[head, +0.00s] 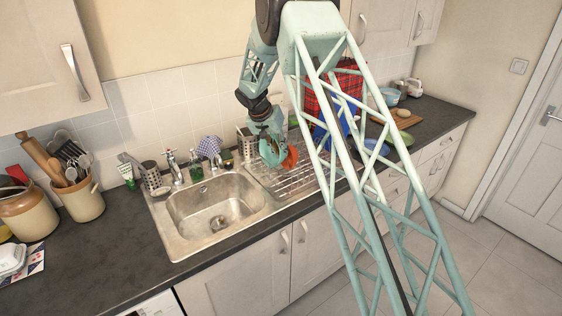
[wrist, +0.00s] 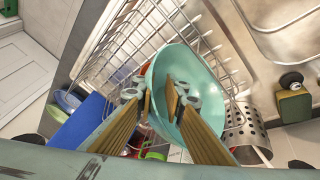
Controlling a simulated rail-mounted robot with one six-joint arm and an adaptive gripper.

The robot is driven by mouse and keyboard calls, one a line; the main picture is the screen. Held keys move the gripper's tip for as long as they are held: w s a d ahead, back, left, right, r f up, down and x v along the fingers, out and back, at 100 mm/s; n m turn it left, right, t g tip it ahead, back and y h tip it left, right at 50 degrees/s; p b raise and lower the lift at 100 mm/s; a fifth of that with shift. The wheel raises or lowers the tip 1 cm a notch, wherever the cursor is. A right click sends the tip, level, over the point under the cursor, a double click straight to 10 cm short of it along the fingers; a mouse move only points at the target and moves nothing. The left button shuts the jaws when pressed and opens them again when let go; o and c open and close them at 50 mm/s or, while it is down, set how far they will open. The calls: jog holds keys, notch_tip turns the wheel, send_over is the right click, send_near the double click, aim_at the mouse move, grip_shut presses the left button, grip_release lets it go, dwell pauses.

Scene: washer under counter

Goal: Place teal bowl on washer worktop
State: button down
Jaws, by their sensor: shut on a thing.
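The teal bowl (wrist: 205,75) is in my gripper (wrist: 160,95) in the wrist view, its left rim between the fingertips. It is tilted over the wire dish rack (wrist: 115,45). In the head view my gripper (head: 268,150) is over the draining side, right of the sink; the bowl is hard to tell from the teal gripper there. An orange-red dish (head: 290,157) shows just beside it. The white front of the washer (head: 155,306) shows at the bottom edge, under the dark worktop (head: 95,275) left of the sink.
The steel sink (head: 215,205) lies between my gripper and the left worktop. A tap (head: 173,165), a utensil crock (head: 78,195) and a stoneware jar (head: 28,210) stand along the back. A white butter dish (head: 10,260) is at far left. The worktop's front left is clear.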

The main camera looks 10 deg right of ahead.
jog(key=shift+f+b, duration=0.35)
jog(key=shift+f, duration=2)
jog(key=shift+r, duration=0.1)
jog(key=c, duration=2.6)
grip_release()
jog(key=shift+c, duration=0.2)
jog(key=shift+f+p, duration=0.2)
jog(key=shift+p, duration=0.4)
jog(key=b+v, duration=0.1)
jog(key=v, duration=1.2)
jog(key=shift+r, duration=0.3)
jog(key=shift+s+a+r, duration=0.1)
jog(key=shift+s, duration=0.05)
